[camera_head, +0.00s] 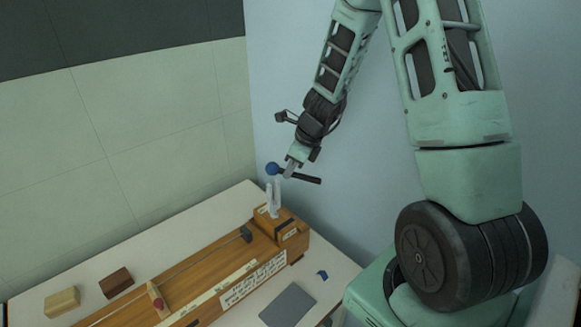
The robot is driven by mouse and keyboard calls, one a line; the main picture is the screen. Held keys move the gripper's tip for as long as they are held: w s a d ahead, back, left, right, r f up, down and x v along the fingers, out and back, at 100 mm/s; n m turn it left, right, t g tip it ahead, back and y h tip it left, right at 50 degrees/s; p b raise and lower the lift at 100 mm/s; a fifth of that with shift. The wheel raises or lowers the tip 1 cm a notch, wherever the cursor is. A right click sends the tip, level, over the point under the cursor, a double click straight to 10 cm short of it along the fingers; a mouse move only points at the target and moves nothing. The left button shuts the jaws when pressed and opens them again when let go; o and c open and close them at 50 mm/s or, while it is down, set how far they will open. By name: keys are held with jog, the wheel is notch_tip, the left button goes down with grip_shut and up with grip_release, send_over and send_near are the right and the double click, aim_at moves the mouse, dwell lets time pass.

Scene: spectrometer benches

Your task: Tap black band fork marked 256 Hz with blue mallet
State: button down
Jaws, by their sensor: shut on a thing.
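My gripper (290,172) is shut on the dark handle of the blue mallet (271,169). The mallet's round blue head points left and its black handle sticks out to the right. A pale two-pronged tuning fork (273,197) stands upright on the wooden box at the far end of a long wooden instrument (205,275). In the picture, the blue head is just above the fork's prong tips; I cannot tell whether they touch. The black band and the 256 Hz marking are too small to read.
A light wooden block (62,301) and a dark brown block (115,282) lie on the white bench at left. A grey flat pad (287,304) and a small blue piece (322,274) lie at right. A small dark block (246,234) sits on the instrument. Walls stand behind.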

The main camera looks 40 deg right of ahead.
notch_tip(320, 180, down, 3)
jog(key=b, duration=0.3)
jog(key=shift+f, duration=0.15)
notch_tip(320, 180, up, 8)
jog(key=p, duration=0.7)
jog(key=shift+f, duration=0.3)
